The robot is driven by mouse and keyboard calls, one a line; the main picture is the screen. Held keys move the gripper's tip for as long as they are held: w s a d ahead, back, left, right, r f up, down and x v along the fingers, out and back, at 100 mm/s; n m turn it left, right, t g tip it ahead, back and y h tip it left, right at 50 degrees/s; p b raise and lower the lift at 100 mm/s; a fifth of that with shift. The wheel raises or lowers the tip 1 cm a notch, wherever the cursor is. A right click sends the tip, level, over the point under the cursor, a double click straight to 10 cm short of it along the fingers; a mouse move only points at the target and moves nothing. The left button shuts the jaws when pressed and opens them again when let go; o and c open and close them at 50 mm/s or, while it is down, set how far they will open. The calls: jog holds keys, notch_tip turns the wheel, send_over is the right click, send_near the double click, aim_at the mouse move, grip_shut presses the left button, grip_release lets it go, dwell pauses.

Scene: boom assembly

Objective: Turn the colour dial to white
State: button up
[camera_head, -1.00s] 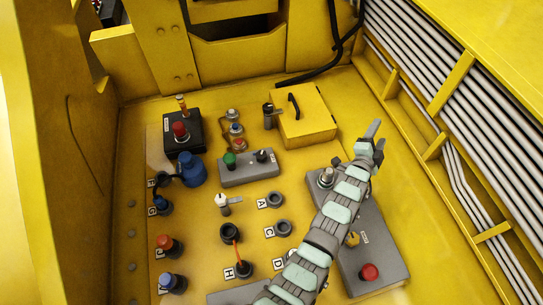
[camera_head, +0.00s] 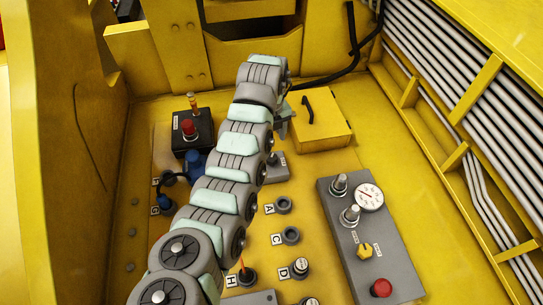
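A yellow knob (camera_head: 365,251) with small labels around it sits on the long grey panel (camera_head: 341,218) at the right; I cannot read the labels or tell for sure that it is the colour dial. A dark knob (camera_head: 271,158) on a small grey box (camera_head: 278,174) shows just right of my arm; the rest of that box is hidden. My arm reaches up across the middle. My gripper (camera_head: 283,120) points down beside the yellow box, mostly hidden behind my own wrist, so its opening does not show. I see nothing held.
A round gauge (camera_head: 369,196), two silver knobs and a red button (camera_head: 381,287) share the long panel. A yellow box (camera_head: 320,120) with a black handle stands right of my gripper. A black box with a red button (camera_head: 189,129) is at the left. Labelled sockets lie between.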

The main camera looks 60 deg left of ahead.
aim_at(272, 157)
notch_tip(272, 157, down, 10)
jog(key=shift+w+p, duration=0.1)
jog(key=shift+p, duration=0.3)
grip_shut()
dwell(0.8)
